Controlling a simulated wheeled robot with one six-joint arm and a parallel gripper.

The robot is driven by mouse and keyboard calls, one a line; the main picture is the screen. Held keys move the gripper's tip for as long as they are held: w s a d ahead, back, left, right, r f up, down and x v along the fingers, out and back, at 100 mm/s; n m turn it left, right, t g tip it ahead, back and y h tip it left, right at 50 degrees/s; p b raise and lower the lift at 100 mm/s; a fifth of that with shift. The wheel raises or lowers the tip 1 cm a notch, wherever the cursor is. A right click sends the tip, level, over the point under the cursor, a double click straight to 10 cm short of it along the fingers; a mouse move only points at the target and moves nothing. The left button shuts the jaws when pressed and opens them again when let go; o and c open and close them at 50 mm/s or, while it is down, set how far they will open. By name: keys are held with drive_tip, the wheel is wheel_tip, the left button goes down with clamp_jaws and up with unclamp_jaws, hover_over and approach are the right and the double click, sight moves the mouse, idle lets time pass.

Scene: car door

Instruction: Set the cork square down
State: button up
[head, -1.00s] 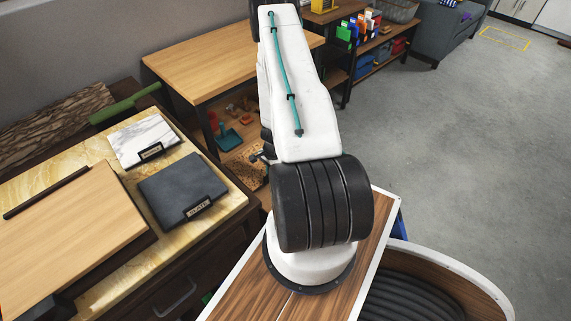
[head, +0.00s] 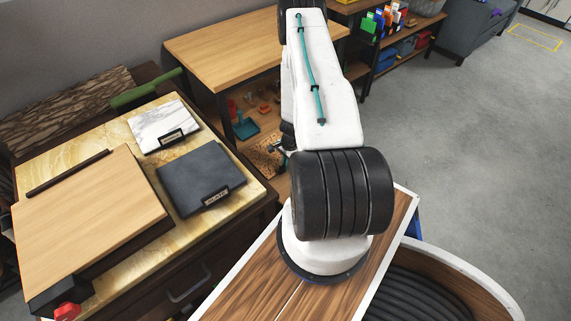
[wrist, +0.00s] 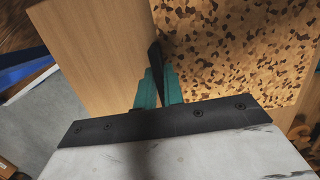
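The cork square (wrist: 235,50) is a panel of brown and tan speckled cork in the upper right of the wrist view. Part of it also shows in the head view (head: 267,158), low beside my arm. My gripper (wrist: 158,85) has teal fingers, which close around a narrow black tab that appears to belong to the cork square. A light wood surface (wrist: 95,50) lies beside the cork in the wrist view. I cannot tell whether the cork touches it. My arm and wrist hide much of the cork in the head view.
A stone-topped cabinet at left holds a marble square (head: 163,122), a slate square (head: 190,170) and a wooden board (head: 90,205). A wooden table (head: 235,45) stands behind, with small items on its lower shelf. Grey floor (head: 470,130) is clear at right.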

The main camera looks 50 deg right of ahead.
drive_tip(key=o, duration=0.4)
drive_tip(key=w+a+r+n, duration=0.1)
drive_tip(key=w+r, duration=0.1)
drive_tip(key=r, duration=0.9)
drive_tip(key=w+r+n, duration=0.2)
drive_tip(key=w+r, duration=0.1)
drive_tip(key=r, duration=0.8)
drive_tip(key=w+a+r+n, duration=0.1)
drive_tip(key=a+r+n, duration=0.2)
drive_tip(key=a+r, duration=0.45)
drive_tip(key=a+r+n, duration=0.2)
drive_tip(key=a+r, duration=0.2)
drive_tip(key=r, duration=0.6)
drive_tip(key=w+a+r+n, duration=0.1)
drive_tip(key=a+r+n, duration=0.2)
drive_tip(key=a+r, duration=0.45)
drive_tip(key=s+a+r+n+h, duration=0.1)
drive_tip(key=s+a+r+n, duration=0.4)
drive_tip(key=s+a+r, duration=0.55)
drive_tip(key=s+a+r+n, duration=0.1)
drive_tip(key=s+r, duration=0.1)
drive_tip(key=s, duration=0.2)
drive_tip(key=s+a+r+n, duration=0.2)
drive_tip(key=s, duration=0.2)
drive_tip(key=s+a+r+n, duration=0.1)
drive_tip(key=s+r, duration=0.1)
drive_tip(key=s, duration=0.2)
drive_tip(key=shift+s+a+n+t+h, duration=0.35)
drive_tip(key=shift+a+n+t+h, duration=0.05)
